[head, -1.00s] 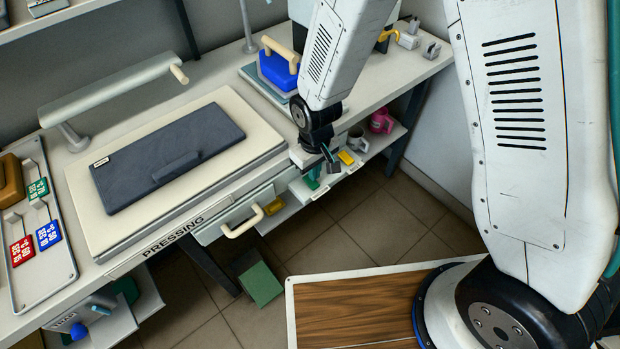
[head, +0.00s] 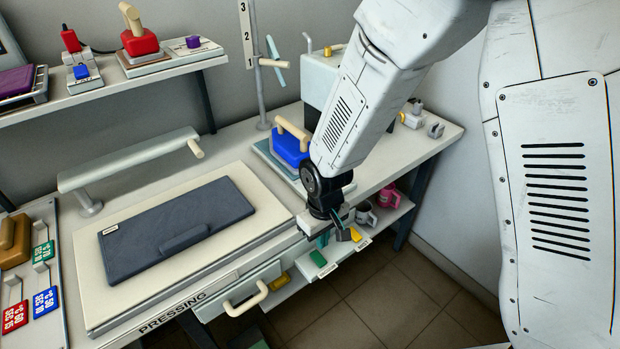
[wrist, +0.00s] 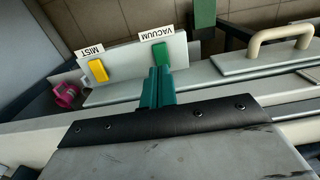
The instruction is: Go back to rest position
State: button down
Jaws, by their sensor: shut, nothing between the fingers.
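My gripper (head: 341,230) hangs at the front right edge of the pressing table (head: 275,228), pointing down, with nothing held. In the wrist view its teal fingers (wrist: 157,86) are together, in front of a pale panel with a green pedal marked VACUUM (wrist: 161,55) and a yellow one marked MIST (wrist: 98,70). A dark folded piece (head: 175,226) with a small flap lies flat on the pale press bed, well left of my gripper.
A blue iron with a tan handle (head: 290,146) stands behind the gripper. A drawer handle (head: 245,299) juts out at the front. Pink and grey mugs (head: 388,196) sit on a low shelf at right. An upper shelf (head: 110,80) holds a red iron. Tiled floor is open at lower right.

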jog(key=s+d+r+m, duration=0.2)
jog(key=s+d+r, duration=0.4)
jog(key=r, duration=0.3)
jog(key=s+d+r+m+t, duration=0.1)
jog(key=s+d+r+m, duration=0.1)
jog(key=s+d+r, duration=0.5)
jog(key=s+d+r+m, duration=0.2)
jog(key=s+d+r, duration=0.4)
jog(key=r, duration=0.7)
jog(key=shift+s+d+r+m, duration=0.15)
jog(key=shift+s+d+m, duration=0.2)
jog(key=shift+d, duration=0.55)
jog(key=shift+w, duration=0.1)
